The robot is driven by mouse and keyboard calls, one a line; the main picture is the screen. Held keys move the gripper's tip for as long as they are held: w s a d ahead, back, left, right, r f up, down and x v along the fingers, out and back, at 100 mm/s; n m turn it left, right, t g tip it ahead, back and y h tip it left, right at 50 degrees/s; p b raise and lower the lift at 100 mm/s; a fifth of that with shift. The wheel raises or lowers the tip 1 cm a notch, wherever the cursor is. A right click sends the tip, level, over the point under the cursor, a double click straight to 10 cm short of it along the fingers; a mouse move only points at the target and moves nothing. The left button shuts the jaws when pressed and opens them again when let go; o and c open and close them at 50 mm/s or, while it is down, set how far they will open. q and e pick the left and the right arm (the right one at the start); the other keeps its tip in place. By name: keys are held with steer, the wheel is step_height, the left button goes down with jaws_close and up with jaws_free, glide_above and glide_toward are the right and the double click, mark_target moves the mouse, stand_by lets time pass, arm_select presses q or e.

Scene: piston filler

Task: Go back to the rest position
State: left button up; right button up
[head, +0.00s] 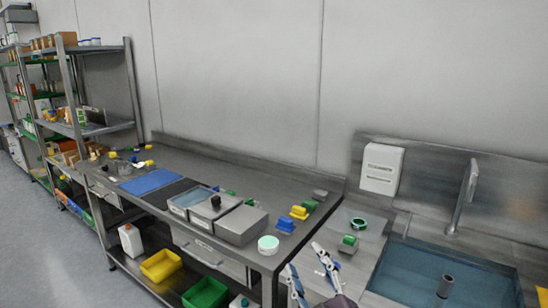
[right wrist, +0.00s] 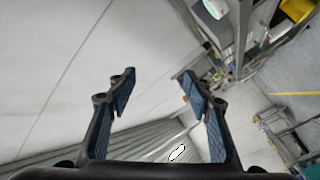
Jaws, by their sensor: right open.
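My right gripper (head: 303,256) shows at the bottom of the head view, in front of the steel bench's right end. Its two fingers are spread apart. In the right wrist view my right gripper (right wrist: 158,77) is open with nothing between the fingers. Behind it are a pale wall and a slanted ribbed grey surface. My left gripper is not in view.
The steel bench (head: 262,160) carries a grey box (head: 241,225), a blue mat (head: 150,181), a white-green round tub (head: 268,245) and yellow blocks (head: 299,212). A sink (head: 420,275) with a tap lies right. Shelves (head: 105,128) stand left; the floor at far left is clear.

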steer(key=s+d+f+m+g+h, duration=0.2)
steer(key=s+d+f+m+g, duration=0.3)
steer(key=s+f, duration=0.45)
steer(key=s+d+f+m+g+h, duration=0.3)
steer(key=s+d+f+g, duration=0.3)
steer(key=f, duration=0.7)
steer(key=s+d+f+m+g, duration=0.1)
steer(key=s+f+g, duration=0.15)
steer(key=s, duration=0.55)
steer(key=s+d+f+m+g, duration=0.1)
steer(key=s+f, duration=0.2)
steer(key=s, duration=0.5)
step_height(320, 180, down, 28)
steer(key=s+g, duration=0.2)
steer(key=s+d+f, duration=0.3)
steer(key=s+f, duration=1.2)
steer(key=s, duration=0.2)
steer(key=shift+d+n+g, duration=0.2)
steer(key=shift+n+g, duration=0.2)
steer(key=shift+g, duration=0.05)
